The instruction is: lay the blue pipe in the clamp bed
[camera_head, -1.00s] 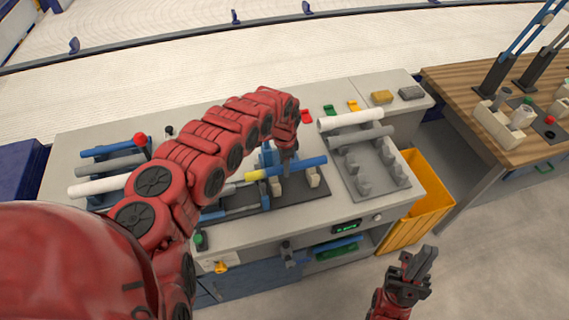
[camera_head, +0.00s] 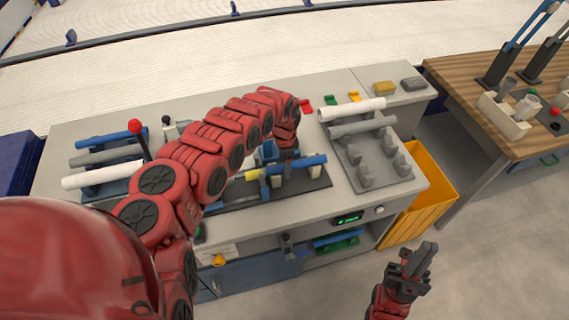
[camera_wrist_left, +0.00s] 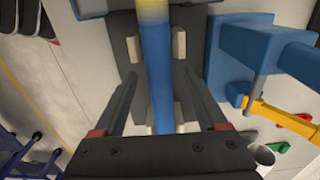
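The blue pipe (camera_head: 305,164) with a yellow end lies across the cream blocks of the clamp bed (camera_head: 300,187), a dark plate on the bench. In the left wrist view the pipe (camera_wrist_left: 157,70) runs between pairs of cream blocks on the dark bed (camera_wrist_left: 126,50). My left gripper (camera_head: 287,160) is over the pipe's middle. Its fingers (camera_wrist_left: 160,80) stand apart on either side of the pipe, with gaps on both sides. I cannot tell whether the pipe is fully seated. My right gripper (camera_head: 420,258) is in front of the bench, away from the pipe; its finger gap is unclear.
A left rack (camera_head: 97,192) holds blue, grey and white pipes, beside a red-knobbed lever (camera_head: 136,127). A grey tray (camera_head: 362,160) to the right holds a white pipe (camera_head: 352,109) and a grey pipe. A blue clamp (camera_wrist_left: 245,50) stands close beside the bed. A yellow bin (camera_head: 428,195) is at right.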

